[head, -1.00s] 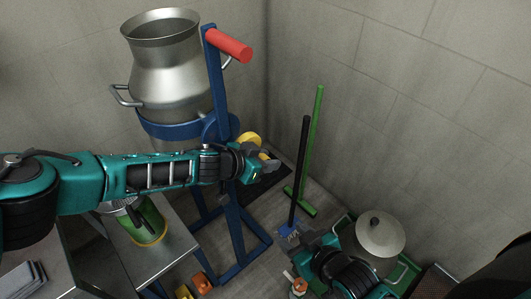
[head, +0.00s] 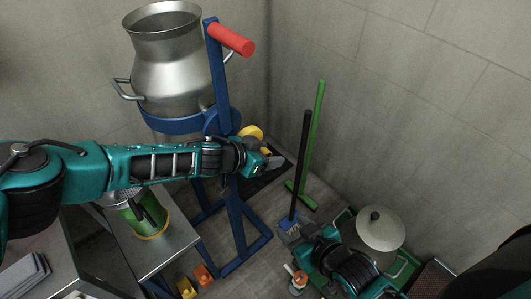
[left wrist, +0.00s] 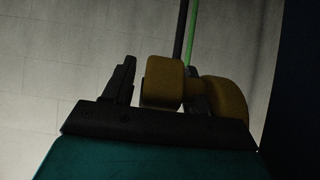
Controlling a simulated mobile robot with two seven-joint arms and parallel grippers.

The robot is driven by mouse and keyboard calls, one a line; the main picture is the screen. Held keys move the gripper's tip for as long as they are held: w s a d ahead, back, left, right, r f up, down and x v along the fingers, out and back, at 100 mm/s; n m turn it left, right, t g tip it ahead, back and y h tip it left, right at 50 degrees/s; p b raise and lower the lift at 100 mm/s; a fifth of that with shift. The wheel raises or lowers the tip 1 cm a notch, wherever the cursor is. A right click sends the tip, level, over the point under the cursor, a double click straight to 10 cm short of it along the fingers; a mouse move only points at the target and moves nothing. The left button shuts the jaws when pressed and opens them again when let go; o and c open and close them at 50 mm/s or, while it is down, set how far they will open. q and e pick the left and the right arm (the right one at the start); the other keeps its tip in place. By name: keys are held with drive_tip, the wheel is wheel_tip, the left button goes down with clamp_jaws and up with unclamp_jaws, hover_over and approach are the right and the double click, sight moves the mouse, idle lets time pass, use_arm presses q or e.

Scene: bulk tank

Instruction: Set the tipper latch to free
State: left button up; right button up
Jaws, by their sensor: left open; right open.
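The tipper is a blue frame (head: 218,80) with a red handle (head: 231,39), holding a steel milk can (head: 168,60). A yellow latch part (head: 252,132) sits on the frame's right side, partly hidden by my left gripper (head: 270,162). In the left wrist view, its yellow knob (left wrist: 164,82) and a second rounded yellow part (left wrist: 222,100) stand close at the open left gripper (left wrist: 155,85). The knob is right of the left finger and covers much of the other finger; contact cannot be told. My right gripper (head: 297,238) is low, near the brush, its fingers unclear.
A black-handled blue brush (head: 305,150) and a green squeegee (head: 314,135) lean in the corner behind. A lidded pot (head: 380,230) stands at lower right. A steel table (head: 165,250) with a green container (head: 143,215) is at lower left.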

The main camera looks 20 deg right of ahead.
use_arm(q)
drive_tip(key=shift+s+a+r, duration=0.1)
drive_tip(key=shift+a+r, duration=0.1)
drive_tip(key=p+v, duration=0.1)
drive_tip(key=v, duration=1.1)
drive_tip(key=shift+a, duration=0.15)
drive_tip(key=shift+s, duration=0.1)
